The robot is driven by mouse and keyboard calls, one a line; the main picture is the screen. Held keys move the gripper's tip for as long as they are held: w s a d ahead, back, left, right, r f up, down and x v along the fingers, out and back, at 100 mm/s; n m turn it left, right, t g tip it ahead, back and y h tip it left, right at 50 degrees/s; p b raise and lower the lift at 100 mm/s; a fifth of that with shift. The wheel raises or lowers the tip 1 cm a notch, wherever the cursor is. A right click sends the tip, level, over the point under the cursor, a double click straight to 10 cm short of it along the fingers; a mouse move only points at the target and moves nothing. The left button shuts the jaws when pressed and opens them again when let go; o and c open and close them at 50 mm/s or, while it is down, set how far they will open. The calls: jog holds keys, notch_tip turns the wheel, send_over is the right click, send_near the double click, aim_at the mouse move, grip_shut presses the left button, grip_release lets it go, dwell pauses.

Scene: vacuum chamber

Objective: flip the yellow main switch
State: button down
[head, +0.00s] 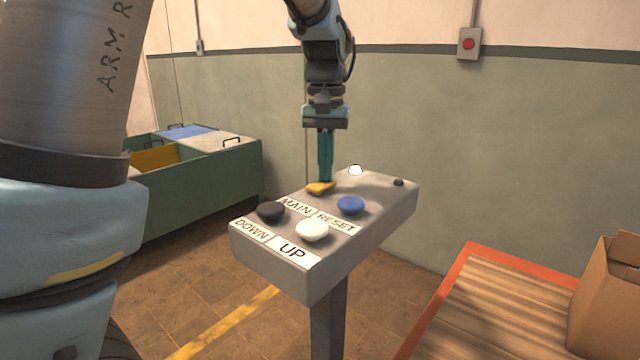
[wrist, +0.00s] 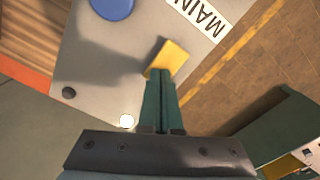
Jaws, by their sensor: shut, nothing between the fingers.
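The yellow main switch (head: 319,188) sits on the sloped top of a grey control box (head: 385,190), just behind the MAIN label (head: 296,207). In the wrist view the yellow switch (wrist: 170,57) shows as a tilted yellow paddle at the fingertips. My gripper (head: 325,181) points down with its teal fingers shut and nothing between them. The fingertips are at the switch's far side in the head view and overlap its edge in the wrist view (wrist: 160,76). I cannot tell whether they touch it.
Close to the switch are a black DOWN button (head: 271,211), a white UP button (head: 312,230), a blue RESET button (head: 351,205), a white lamp (head: 355,170) and a small dark knob (head: 398,183). A green bin (head: 205,185) stands left; an orange-edged pallet (head: 480,300) with a cardboard box (head: 610,300) lies right.

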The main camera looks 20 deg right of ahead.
notch_tip(320, 180, up, 7)
jog(key=p, duration=0.6)
jog(key=shift+p, duration=0.3)
jog(key=shift+f, duration=0.1)
dwell(0.3)
jog(key=w+a+f+n, duration=0.1)
jog(key=a+f, duration=0.2)
jog(key=a, duration=0.4)
jog(key=w+a+f+n, duration=0.1)
jog(key=w+a+f, duration=0.15)
jog(key=a, duration=0.45)
jog(key=s+a+f+n, duration=0.1)
jog(key=s+a+f, duration=0.2)
jog(key=a, duration=0.5)
jog(key=s+a+f+n+t, duration=0.1)
jog(key=s+a+f+n, duration=0.1)
jog(key=a, duration=0.6)
jog(key=shift+s+f+t, duration=0.3)
jog(key=shift+s+f, duration=0.55)
jog(key=shift+s, duration=0.35)
jog(key=shift+a, duration=0.1)
